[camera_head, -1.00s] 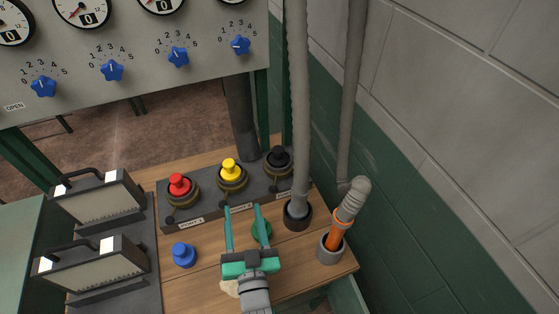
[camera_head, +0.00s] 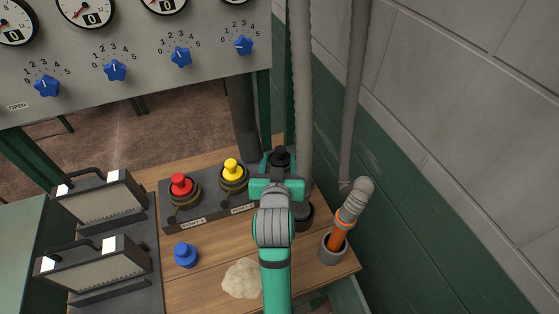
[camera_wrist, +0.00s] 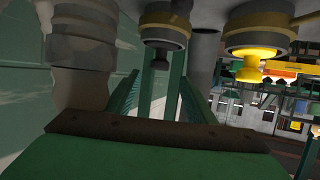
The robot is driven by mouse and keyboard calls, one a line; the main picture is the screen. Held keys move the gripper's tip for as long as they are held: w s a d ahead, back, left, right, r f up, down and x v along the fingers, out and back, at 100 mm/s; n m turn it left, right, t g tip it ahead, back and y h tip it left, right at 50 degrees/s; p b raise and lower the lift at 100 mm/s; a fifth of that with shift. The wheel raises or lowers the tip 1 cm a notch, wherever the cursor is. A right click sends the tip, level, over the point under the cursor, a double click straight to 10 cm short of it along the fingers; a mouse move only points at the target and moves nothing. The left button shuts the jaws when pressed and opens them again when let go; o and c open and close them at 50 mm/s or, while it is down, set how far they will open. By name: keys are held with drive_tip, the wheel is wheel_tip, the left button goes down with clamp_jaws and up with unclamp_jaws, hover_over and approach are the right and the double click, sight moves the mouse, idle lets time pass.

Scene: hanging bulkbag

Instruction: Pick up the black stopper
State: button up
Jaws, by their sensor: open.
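The black stopper (camera_head: 280,155) stands upright at the right end of the grey block with ports, beside the thick grey hose. My gripper (camera_head: 279,163) has reached it, with its teal jaws open and one on each side of it. In the wrist view the black stopper (camera_wrist: 161,58) hangs between the two green fingers of my gripper (camera_wrist: 156,85), with a gap visible beside it. Whether either finger touches it cannot be told. The stopper's base is hidden behind my gripper in the head view.
The yellow stopper (camera_head: 232,168) and red stopper (camera_head: 181,186) stand to the left on the port block (camera_head: 203,213). A blue stopper (camera_head: 186,255) and pale lump (camera_head: 242,279) lie nearer. The grey hose (camera_head: 302,100) is close on the right. An orange-ended hose (camera_head: 338,233) stands further right.

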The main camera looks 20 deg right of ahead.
sight(281, 150)
drive_tip(key=shift+x, duration=3.95)
drive_tip(key=shift+f, duration=0.15)
drive_tip(key=shift+c, duration=0.3)
clamp_jaws()
